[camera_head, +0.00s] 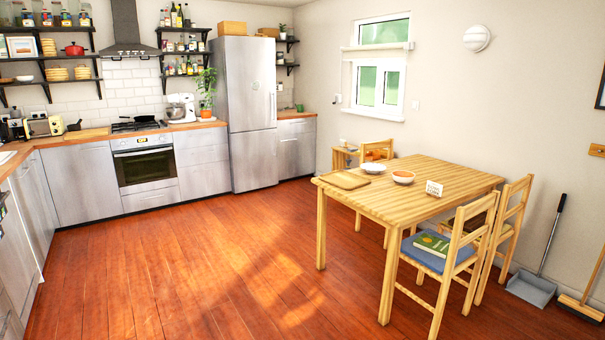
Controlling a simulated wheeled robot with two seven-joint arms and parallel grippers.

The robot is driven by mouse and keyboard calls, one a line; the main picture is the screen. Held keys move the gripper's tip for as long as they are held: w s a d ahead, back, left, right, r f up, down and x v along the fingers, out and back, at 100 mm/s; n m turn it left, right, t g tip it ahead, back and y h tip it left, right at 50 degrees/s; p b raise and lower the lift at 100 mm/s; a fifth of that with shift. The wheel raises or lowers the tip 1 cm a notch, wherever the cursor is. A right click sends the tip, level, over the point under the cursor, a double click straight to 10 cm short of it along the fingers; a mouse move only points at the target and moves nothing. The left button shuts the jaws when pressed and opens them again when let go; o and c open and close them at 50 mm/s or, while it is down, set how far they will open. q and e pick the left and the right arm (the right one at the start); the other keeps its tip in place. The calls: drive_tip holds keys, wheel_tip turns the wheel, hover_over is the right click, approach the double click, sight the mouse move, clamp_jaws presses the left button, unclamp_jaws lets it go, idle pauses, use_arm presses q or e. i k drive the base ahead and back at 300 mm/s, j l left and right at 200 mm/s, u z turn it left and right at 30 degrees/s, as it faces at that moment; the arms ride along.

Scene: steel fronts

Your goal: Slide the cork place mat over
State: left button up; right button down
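A flat tan rectangular mat (345,180), which looks like the cork place mat, lies near the left end of the wooden table (440,170). A white bowl (373,169) stands just behind it to the right, and an orange-and-white bowl (403,177) stands farther right. Nothing is seen lying on the mat. Neither of my grippers is in the head view.
A small white sign (434,188) stands on the table. A chair with a blue seat and green book (433,243) stands at the near side; other chairs surround the table. A dustpan (532,287) and broom (582,306) stand at right. The floor (190,260) left of the table is clear.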

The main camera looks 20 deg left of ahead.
sight(345, 180)
drive_tip(key=i+u, duration=0.3)
drive_tip(key=i, duration=1.1)
